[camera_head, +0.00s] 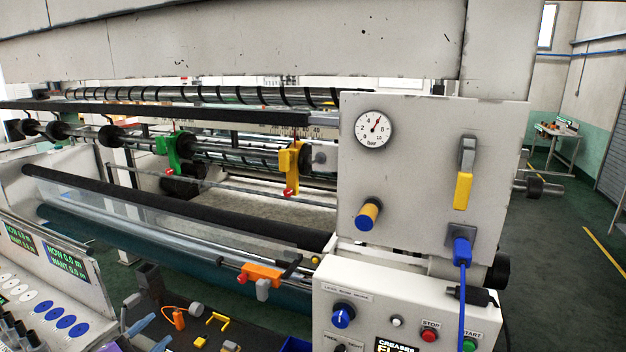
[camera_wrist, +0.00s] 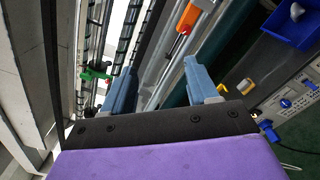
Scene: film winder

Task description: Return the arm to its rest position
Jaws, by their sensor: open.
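My gripper (camera_wrist: 160,88) shows in the wrist view, with two blue-grey fingers spread apart and nothing between them. It is open. Beyond the fingers lie the rollers of the film winder and an orange clamp (camera_wrist: 188,18). In the head view, the winder's white side panel (camera_head: 420,200) carries a pressure gauge (camera_head: 374,129), a yellow lever (camera_head: 463,190) and a blue-and-yellow knob (camera_head: 368,214). The head view does not clearly show the whole arm or gripper.
A green clamp (camera_head: 175,152) and a yellow clamp (camera_head: 289,165) hang on the rollers. A control box (camera_head: 400,300) with buttons stands at the front. A blue bin (camera_wrist: 293,22) is at the upper right of the wrist view. Green floor (camera_head: 560,270) is open at right.

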